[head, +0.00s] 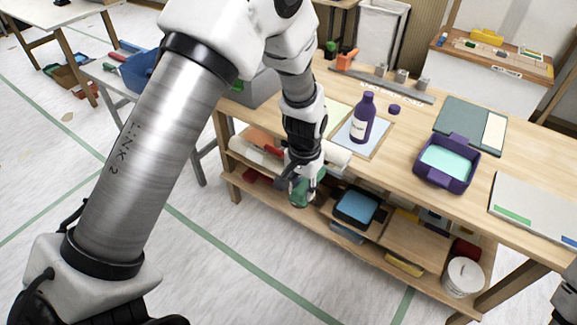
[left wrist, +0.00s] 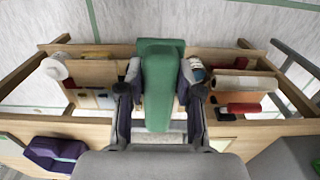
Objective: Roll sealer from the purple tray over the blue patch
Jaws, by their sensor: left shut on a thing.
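The purple tray (head: 459,184) stands on the workbench at the right and holds pale teal liquid; it also shows at the lower left of the left wrist view (left wrist: 42,160). A pale blue patch (head: 345,137) lies on the bench, partly under a purple bottle (head: 364,112) with a white label. My left gripper (head: 301,182) is shut on a green object (left wrist: 161,85), seen in the left wrist view as a broad end and a narrower body. It hangs in front of the bench's near edge, low by the shelf, left of the tray and patch.
A purple cap (head: 394,109) lies right of the bottle. A grey-green board (head: 467,121) and pale board (head: 530,203) lie near the tray. The lower shelf holds a blue-topped black bin (head: 357,206) and a white bucket (head: 463,276). Bare wood separates patch and tray.

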